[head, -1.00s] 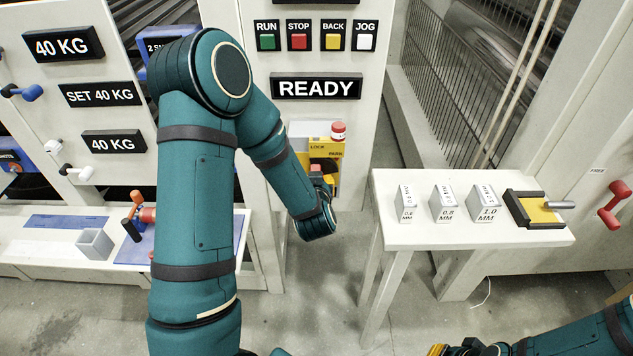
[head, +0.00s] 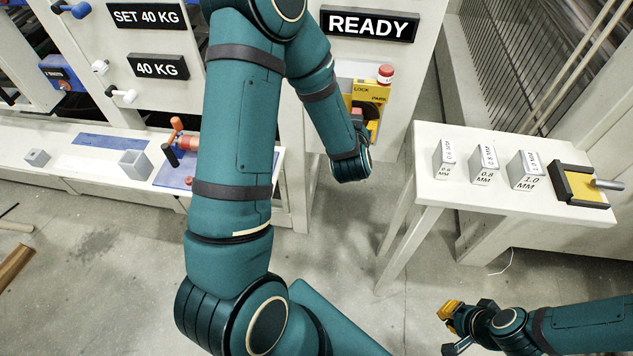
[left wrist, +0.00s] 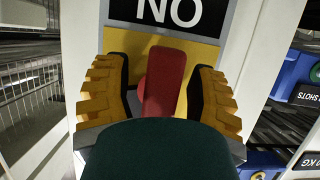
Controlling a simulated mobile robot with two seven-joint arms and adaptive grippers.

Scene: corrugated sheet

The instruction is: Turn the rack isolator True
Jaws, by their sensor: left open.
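The rack isolator is a yellow plate (head: 373,94) marked LOCK and PARK on the pale cabinet front, partly hidden by my left arm in the head view. In the left wrist view its red handle (left wrist: 166,72) stands out from the yellow plate (left wrist: 200,53). My left gripper (left wrist: 159,85) is open, with its two yellow fingers on either side of the handle. I cannot tell whether either finger touches it. My right gripper (head: 452,327) is open and empty, low at the right, far from the isolator.
A red-topped knob (head: 385,74) sits above the plate, under the READY sign (head: 369,25). A white side table (head: 432,190) holds three marked blocks and a black-framed yellow pad (head: 582,187). A white bench stands at the left. The floor between them is clear.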

